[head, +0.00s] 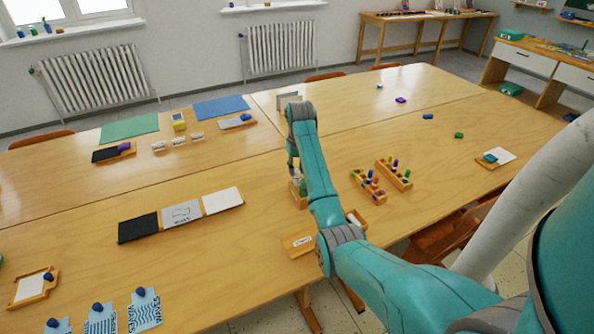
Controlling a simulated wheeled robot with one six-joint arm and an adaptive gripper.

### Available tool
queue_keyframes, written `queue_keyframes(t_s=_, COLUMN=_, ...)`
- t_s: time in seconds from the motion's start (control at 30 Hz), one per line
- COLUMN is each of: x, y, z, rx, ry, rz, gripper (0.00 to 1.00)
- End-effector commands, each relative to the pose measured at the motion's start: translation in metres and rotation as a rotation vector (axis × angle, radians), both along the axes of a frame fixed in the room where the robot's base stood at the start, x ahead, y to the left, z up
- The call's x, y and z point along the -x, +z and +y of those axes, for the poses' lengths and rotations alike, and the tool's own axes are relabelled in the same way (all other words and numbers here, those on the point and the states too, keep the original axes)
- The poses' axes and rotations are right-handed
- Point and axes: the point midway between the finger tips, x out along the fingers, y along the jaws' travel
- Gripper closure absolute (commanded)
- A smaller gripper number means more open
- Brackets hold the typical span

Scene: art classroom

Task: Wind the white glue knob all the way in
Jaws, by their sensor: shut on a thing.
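My gripper (295,178) points down over the middle of the near table, left of my forearm. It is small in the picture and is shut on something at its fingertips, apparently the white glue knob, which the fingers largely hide. Just under the fingertips is a small wooden holder (299,201) with a pale piece in it, partly covered by my arm. I cannot tell from this view how far the knob is wound in.
A wooden block with a white label (299,244) lies close in front. Two wooden racks of coloured pegs (368,187) stand to the right. Black, grey and white panels (181,215) lie to the left. Bare tabletop (262,215) lies between the panels and my arm.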

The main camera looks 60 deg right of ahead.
Motion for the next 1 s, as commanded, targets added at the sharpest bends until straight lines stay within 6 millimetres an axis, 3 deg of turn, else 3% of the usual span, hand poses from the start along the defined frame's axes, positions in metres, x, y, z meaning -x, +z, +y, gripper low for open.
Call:
queue_keyframes(t_s=0.4, x=0.0003, y=-0.0012, z=0.0006, rx=-0.002, ry=0.449, rz=0.002, gripper=0.87)
queue_keyframes(t_s=0.73, x=0.0002, y=-0.0013, z=0.0009, rx=-0.003, ry=0.496, rz=0.002, gripper=0.87)
queue_keyframes(t_s=0.77, x=0.0002, y=-0.0013, z=0.0009, rx=-0.003, ry=0.496, rz=0.002, gripper=0.66)
queue_keyframes(t_s=1.0, x=0.0000, y=-0.0006, z=0.0005, rx=-0.001, ry=0.495, rz=0.001, gripper=0.06)
